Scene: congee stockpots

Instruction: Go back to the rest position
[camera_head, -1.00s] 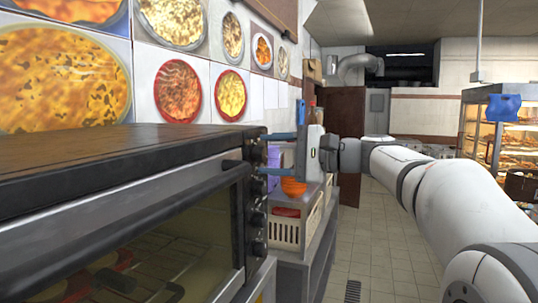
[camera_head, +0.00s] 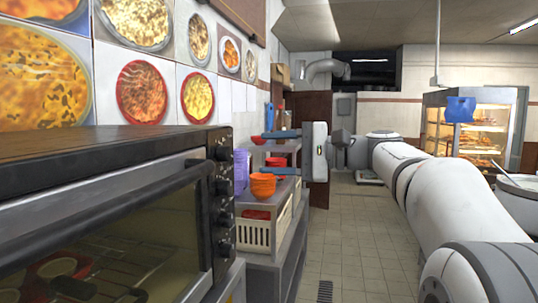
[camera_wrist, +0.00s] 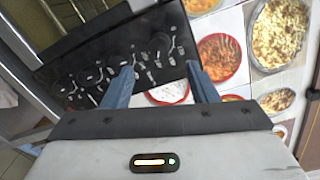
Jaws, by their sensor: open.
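My gripper (camera_head: 263,153) is open and empty at mid-height in the head view. Its two blue fingers point left toward the wall, one above the other. My white arm stretches back from it to the lower right. The gripper appears in front of the counter shelves, past the black oven (camera_head: 110,143). In the wrist view the gripper (camera_wrist: 160,70) has its blue fingers apart with nothing between them. Behind them are the oven's dark control panel (camera_wrist: 75,62) and the food pictures.
Orange bowls (camera_head: 263,186) and a cream basket (camera_head: 262,233) stand on the counter beyond the oven. Food pictures (camera_head: 143,92) cover the left wall. A lit display cabinet (camera_head: 490,130) is at the right. The tiled floor (camera_head: 345,240) in the middle is clear.

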